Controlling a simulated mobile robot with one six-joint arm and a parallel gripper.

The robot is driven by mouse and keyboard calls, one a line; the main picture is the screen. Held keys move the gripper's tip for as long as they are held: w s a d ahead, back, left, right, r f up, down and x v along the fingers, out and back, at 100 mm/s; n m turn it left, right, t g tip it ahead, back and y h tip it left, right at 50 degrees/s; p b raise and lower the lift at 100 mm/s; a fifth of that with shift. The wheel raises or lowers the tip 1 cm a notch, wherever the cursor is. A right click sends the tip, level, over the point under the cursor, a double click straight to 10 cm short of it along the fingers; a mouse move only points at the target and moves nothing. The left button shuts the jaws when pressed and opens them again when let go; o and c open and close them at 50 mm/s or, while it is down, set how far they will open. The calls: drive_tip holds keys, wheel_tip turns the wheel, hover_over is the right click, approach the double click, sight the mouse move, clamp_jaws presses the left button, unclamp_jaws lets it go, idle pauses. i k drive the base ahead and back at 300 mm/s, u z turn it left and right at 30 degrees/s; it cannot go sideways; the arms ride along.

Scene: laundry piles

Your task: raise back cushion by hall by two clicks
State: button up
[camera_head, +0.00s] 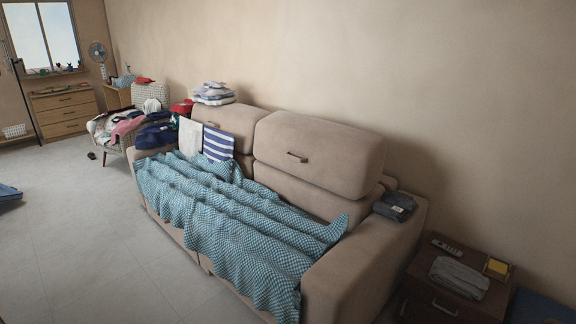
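A beige sofa (345,265) stands against the wall with two back cushions. The right back cushion (330,152) is a thick block with a small handle (296,157) on its front. It sits slightly higher than the left one, above a lower padded panel. The picture does not show which cushion is by the hall. My gripper is not in view.
A teal checked blanket (225,215) covers the seat. Folded clothes (213,93) lie on the left cushion; a grey garment (395,206) lies on the right armrest. A side table (425,275) stands at right. Floor is open at front left.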

sight(348, 162)
drive_tip(key=k, duration=0.3)
drive_tip(key=u, duration=0.3)
drive_tip(key=i, duration=0.45)
drive_tip(key=u, duration=0.55)
drive_tip(key=i, duration=0.7)
drive_tip(key=u, duration=0.65)
drive_tip(key=i, duration=1.95)
drive_tip(key=z, duration=0.15)
